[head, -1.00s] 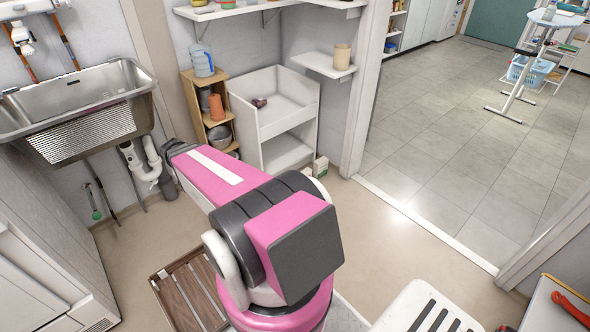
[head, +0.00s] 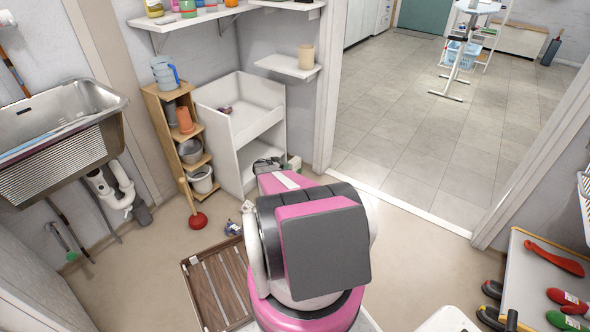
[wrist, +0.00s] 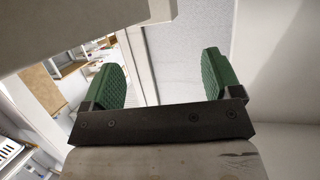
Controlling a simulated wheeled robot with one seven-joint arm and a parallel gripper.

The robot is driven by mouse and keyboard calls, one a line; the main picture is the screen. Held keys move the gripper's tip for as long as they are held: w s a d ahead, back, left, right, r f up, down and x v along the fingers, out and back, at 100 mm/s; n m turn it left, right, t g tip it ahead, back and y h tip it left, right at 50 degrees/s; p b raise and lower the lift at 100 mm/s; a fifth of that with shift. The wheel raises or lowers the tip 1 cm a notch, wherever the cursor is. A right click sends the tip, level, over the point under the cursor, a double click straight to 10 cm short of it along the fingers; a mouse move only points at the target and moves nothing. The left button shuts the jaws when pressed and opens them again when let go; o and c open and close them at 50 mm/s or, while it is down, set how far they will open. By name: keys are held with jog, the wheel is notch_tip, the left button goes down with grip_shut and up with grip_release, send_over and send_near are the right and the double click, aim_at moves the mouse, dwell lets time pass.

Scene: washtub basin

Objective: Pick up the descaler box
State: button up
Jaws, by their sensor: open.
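My arm reaches toward that corner in the head view and hides part of the floor there. My gripper, with green padded fingers, is open in the wrist view (wrist: 160,78), with nothing between the fingers. Pale walls or panels lie beyond the fingers. No box shows in the wrist view.
A wooden shelf (head: 152,100) with pots stands left of the basin, with a red plunger (head: 197,220) in front. A metal sink (head: 60,120) is at left. A slatted wooden mat (head: 215,285) lies on the floor.

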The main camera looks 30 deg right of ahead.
aim_at(294, 161)
jog(key=x, duration=0.5)
jog(key=shift+w+f, duration=0.1)
jog(key=shift+x, duration=2.65)
jog(key=shift+f, duration=0.1)
jog(key=c, duration=1.4)
grip_shut()
